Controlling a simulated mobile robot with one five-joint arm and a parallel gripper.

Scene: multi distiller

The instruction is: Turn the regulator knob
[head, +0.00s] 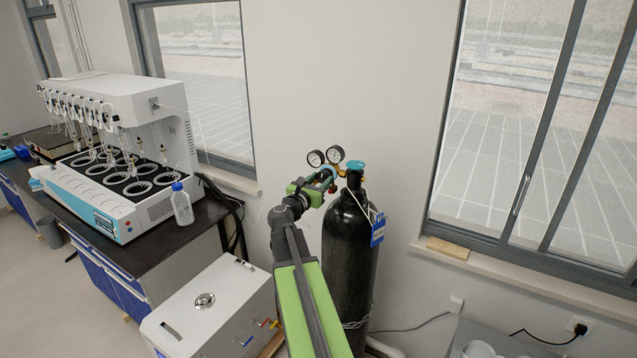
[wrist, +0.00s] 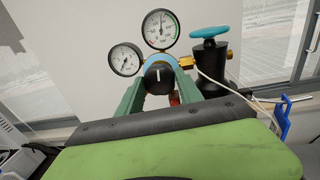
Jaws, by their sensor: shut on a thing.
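The regulator knob (wrist: 158,77) is black with a white line on its face, and the line stands about upright in the wrist view. My gripper (wrist: 160,86) is shut on the knob, with one green finger on each side. Two round gauges sit above it: a smaller one (wrist: 125,60) on the left and a larger one (wrist: 160,28) at the top. In the head view my gripper (head: 322,180) is at the regulator, just left of the cylinder neck, and hides the knob. The black gas cylinder (head: 350,240) stands upright and carries the regulator.
A teal cylinder valve handwheel (wrist: 209,32) is close on the right of my gripper. A blue tag (head: 377,229) hangs from the cylinder. A white box (head: 215,305) stands on the left below my arm. The distiller (head: 130,150) is on the dark bench further left.

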